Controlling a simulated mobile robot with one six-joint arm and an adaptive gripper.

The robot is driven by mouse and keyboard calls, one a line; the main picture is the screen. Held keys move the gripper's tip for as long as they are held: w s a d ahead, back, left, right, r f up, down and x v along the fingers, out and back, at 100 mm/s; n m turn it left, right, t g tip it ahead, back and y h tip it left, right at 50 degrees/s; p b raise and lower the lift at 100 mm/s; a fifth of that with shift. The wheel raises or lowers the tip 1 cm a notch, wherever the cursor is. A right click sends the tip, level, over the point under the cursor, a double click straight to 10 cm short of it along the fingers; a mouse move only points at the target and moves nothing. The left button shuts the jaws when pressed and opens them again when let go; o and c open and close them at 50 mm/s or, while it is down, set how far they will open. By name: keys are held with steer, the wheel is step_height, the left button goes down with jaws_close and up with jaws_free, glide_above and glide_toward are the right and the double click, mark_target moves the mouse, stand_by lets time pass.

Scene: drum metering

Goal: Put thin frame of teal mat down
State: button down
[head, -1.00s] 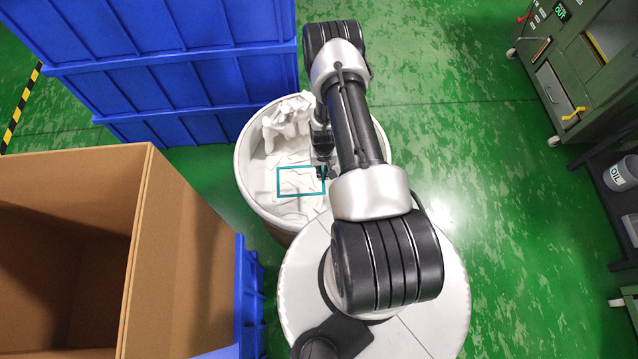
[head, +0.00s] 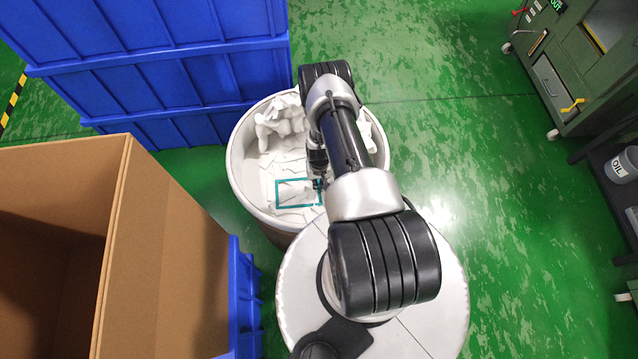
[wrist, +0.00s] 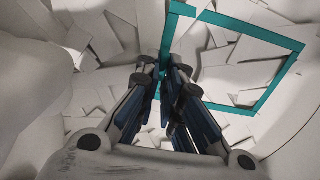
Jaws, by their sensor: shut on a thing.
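The teal frame (head: 277,193) is a thin, open rectangle inside the white-lined drum (head: 235,165). In the wrist view the frame (wrist: 240,27) runs from the middle to the upper right, with pale scraps showing through it. My gripper (head: 319,184) is at the frame's right side in the head view. In the wrist view my gripper (wrist: 163,90) is shut on the frame's near left edge. The fingers hide the gripped part. I cannot tell whether the frame touches the scraps beneath it.
White scraps (head: 292,165) cover the drum's inside, with lumpy white pieces (head: 280,122) at its back. Stacked blue crates (head: 180,80) stand behind left. An open cardboard box (head: 165,250) is at left. Green cabinets (head: 575,70) stand at right, with open green floor (head: 470,150) between.

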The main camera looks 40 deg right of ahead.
steer(key=shift+f, duration=0.15)
steer(key=c, duration=1.7)
jaws_free()
